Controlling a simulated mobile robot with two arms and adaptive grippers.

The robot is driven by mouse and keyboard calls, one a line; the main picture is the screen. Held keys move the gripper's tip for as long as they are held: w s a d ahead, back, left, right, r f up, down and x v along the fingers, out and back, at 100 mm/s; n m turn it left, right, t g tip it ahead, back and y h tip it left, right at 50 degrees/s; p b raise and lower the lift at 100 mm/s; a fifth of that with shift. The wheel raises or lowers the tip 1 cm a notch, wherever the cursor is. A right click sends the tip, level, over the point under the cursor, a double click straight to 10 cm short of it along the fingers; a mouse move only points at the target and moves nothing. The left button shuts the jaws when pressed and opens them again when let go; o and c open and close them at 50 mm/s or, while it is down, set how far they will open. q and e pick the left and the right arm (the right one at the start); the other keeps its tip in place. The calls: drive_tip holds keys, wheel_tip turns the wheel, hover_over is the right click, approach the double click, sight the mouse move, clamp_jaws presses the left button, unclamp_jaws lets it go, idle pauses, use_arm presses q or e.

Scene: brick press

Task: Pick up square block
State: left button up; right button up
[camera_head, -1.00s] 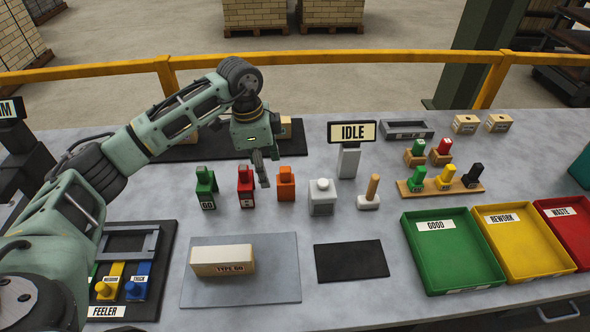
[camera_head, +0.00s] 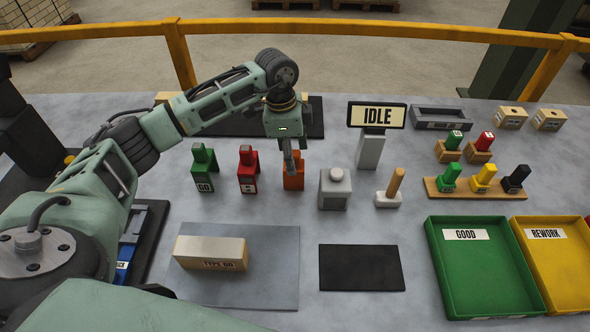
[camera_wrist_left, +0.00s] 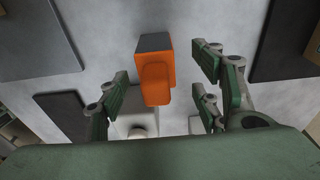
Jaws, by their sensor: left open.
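The square block is not clearly marked out. An orange block (camera_head: 294,178) and a pale grey square block with a round knob (camera_head: 334,190) stand side by side on the table. My left gripper (camera_head: 293,164) points down and overlaps the orange block in the head view. In the left wrist view my left gripper (camera_wrist_left: 158,88) is open and empty, with the orange block (camera_wrist_left: 156,72) showing between its fingers. The grey block (camera_wrist_left: 138,118) shows beneath, partly hidden by the gripper's body. My right gripper is not in view.
Green GO (camera_head: 204,168) and red (camera_head: 248,170) stamps stand left of the orange block. In front lie a TYPE GO brick (camera_head: 210,253), a dark mat (camera_head: 361,268) and a green tray (camera_head: 435,266).

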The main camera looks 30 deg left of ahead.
use_arm(q)
drive_tip(key=f+p, duration=0.1)
drive_tip(key=f, duration=0.1)
drive_tip(key=d+f+p, duration=0.1)
drive_tip(key=f, duration=0.1)
drive_tip(key=shift+d+f, duration=0.15)
drive_tip(key=shift+f, duration=0.4)
drive_tip(key=shift+c, duration=0.3)
drive_tip(key=shift+w+r, duration=0.1)
drive_tip(key=shift+r, duration=0.05)
clamp_jaws()
